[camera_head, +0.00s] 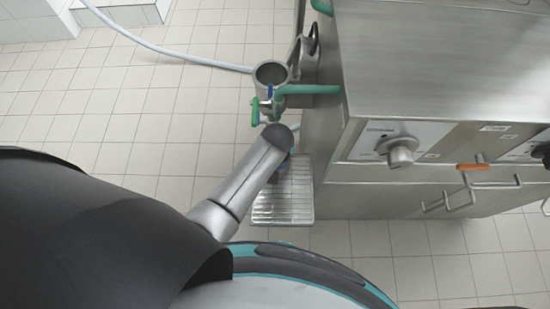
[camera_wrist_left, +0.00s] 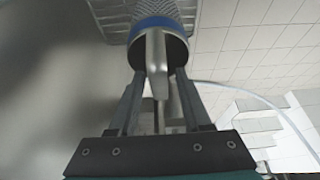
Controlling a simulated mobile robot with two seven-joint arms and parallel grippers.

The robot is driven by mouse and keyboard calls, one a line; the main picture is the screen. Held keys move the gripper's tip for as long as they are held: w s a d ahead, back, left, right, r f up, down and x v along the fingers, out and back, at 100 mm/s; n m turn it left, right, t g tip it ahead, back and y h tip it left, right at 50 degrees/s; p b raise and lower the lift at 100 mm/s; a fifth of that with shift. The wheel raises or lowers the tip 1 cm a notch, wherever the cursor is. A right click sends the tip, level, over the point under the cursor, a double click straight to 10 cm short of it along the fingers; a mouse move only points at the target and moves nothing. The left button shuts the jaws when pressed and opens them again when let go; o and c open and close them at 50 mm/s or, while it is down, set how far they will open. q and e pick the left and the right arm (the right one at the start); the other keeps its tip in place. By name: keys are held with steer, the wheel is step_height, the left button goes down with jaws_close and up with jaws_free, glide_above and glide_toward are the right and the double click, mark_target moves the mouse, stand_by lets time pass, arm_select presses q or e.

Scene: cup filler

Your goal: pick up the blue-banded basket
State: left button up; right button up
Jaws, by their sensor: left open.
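The blue-banded basket (camera_wrist_left: 158,24) is a metal mesh cylinder with a blue band at its near rim and a grey metal handle (camera_wrist_left: 156,60). In the left wrist view it is at the top, standing on the slatted tray. My left gripper (camera_wrist_left: 160,80) is open. Its two fingers point at the basket, one on each side of the handle. I cannot tell whether they touch it. In the head view my left arm reaches over the slatted tray (camera_head: 284,205) and hides the gripper and most of the basket. My right gripper is not in view.
The steel machine (camera_head: 425,105) stands right of the tray, with a knob (camera_head: 400,152) and an orange-marked handle (camera_head: 473,166) on its front. A metal cup-shaped part (camera_head: 270,73) and green levers (camera_head: 262,108) stick out above the tray.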

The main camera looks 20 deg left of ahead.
arm_select(q)
steer(key=shift+d, duration=0.1)
steer(key=shift+c, duration=0.2)
jaws_close()
steer(key=shift+r, duration=0.1)
stand_by(0.9)
